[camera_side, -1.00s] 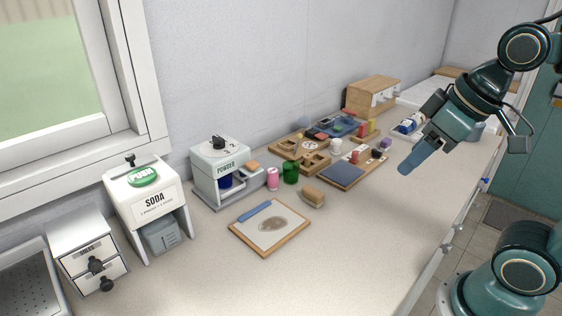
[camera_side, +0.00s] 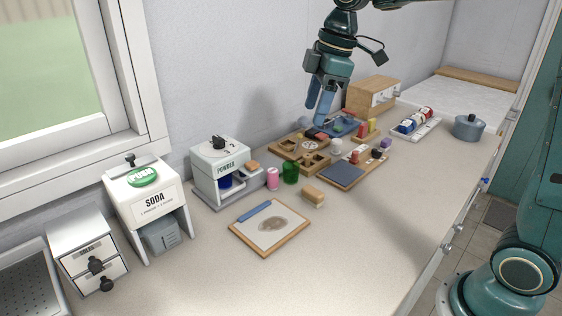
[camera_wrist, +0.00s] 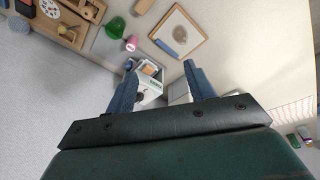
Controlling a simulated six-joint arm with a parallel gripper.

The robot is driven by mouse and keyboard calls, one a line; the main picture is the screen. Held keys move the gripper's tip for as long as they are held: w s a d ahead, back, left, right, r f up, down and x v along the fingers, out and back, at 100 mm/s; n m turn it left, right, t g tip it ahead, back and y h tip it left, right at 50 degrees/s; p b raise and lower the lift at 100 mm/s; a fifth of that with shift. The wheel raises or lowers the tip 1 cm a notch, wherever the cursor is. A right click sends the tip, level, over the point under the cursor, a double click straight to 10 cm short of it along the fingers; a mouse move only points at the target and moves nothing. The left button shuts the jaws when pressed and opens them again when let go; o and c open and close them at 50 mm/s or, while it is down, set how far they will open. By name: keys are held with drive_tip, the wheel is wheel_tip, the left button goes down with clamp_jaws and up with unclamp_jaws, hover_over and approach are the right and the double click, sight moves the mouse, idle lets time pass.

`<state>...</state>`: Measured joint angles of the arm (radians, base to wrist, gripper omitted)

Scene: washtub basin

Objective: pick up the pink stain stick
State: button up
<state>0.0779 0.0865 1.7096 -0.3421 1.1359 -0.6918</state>
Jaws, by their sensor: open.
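My gripper (camera_side: 319,108) is open and empty, pointing down above the coloured pieces at the back of the counter. In the wrist view its two blue fingers are apart (camera_wrist: 159,66). A small pink cylinder (camera_side: 272,178) stands upright beside a green cup, left of and nearer than my gripper. It also shows in the wrist view (camera_wrist: 131,43), beyond the left fingertip. Small red-pink pieces also stand near the dark blue pad, one on a wooden block (camera_side: 355,156). I cannot tell for certain which of these is the stain stick.
The green cup (camera_side: 290,172) and powder dispenser (camera_side: 218,165) flank the pink cylinder. A brush (camera_side: 313,196) and a board with a stained cloth (camera_side: 251,243) lie in front. Wooden trays (camera_side: 290,146) and a wooden box (camera_side: 362,96) stand behind.

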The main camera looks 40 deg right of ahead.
drive_tip(key=w+f+n+g, duration=0.1)
drive_tip(key=w+f+n, duration=0.25)
drive_tip(key=w, duration=0.35)
drive_tip(key=n+g, duration=0.1)
drive_tip(key=n, duration=0.3)
hover_over(273, 170)
drive_tip(key=d, duration=0.2)
wheel_tip(273, 170, down, 6)
drive_tip(key=shift+s+a+f, duration=0.15)
drive_tip(key=shift+a, duration=0.05)
drive_tip(key=shift+a+f, duration=0.2)
drive_tip(key=shift+f, duration=1.2)
drive_tip(key=shift+a+f, duration=0.25)
drive_tip(key=shift+f, duration=1.2)
drive_tip(key=shift+a+f, duration=0.2)
drive_tip(key=shift+f, duration=1.2)
drive_tip(key=shift+f, duration=0.1)
drive_tip(key=shift+a+f, duration=0.15)
drive_tip(key=shift+f, duration=1.1)
drive_tip(key=shift+a+f, duration=0.1)
drive_tip(key=shift+f, duration=1.15)
